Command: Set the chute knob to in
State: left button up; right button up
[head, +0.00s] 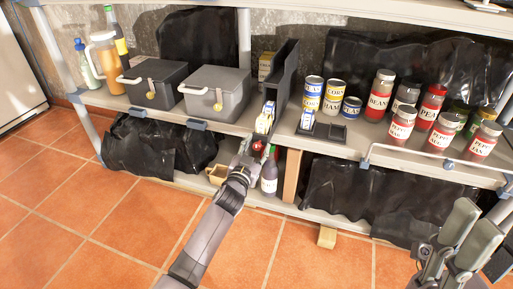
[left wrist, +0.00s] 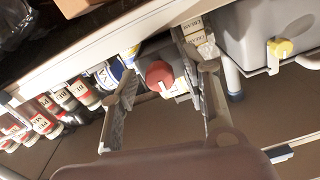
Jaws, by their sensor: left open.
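The red knob (head: 257,146) sits at the shelf's front edge, below the dark chute (head: 281,78) with small cartons (head: 265,119) at its low end. In the left wrist view the knob (left wrist: 159,75) is a round red cap with a small pale mark; I cannot read any setting label. My left gripper (head: 249,152) is open in front of it. In the left wrist view its two fingers (left wrist: 165,104) stand on either side of the knob, apart from each other, their tips close to the knob's level. My right gripper (head: 468,232) hangs at the lower right, far from the knob.
Two grey lidded boxes (head: 216,94) with yellow tags stand left of the chute. Cans (head: 312,93) and several jars (head: 402,125) stand to its right. A dark bottle (head: 269,174) stands beneath, close to my left gripper. A white rail (head: 410,155) runs along the right shelf edge.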

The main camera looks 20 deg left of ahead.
pick_arm(q)
jog(key=shift+s, duration=0.15)
jog(key=s, duration=1.1)
jog(key=shift+s+a, duration=0.2)
jog(key=shift+s, duration=0.15)
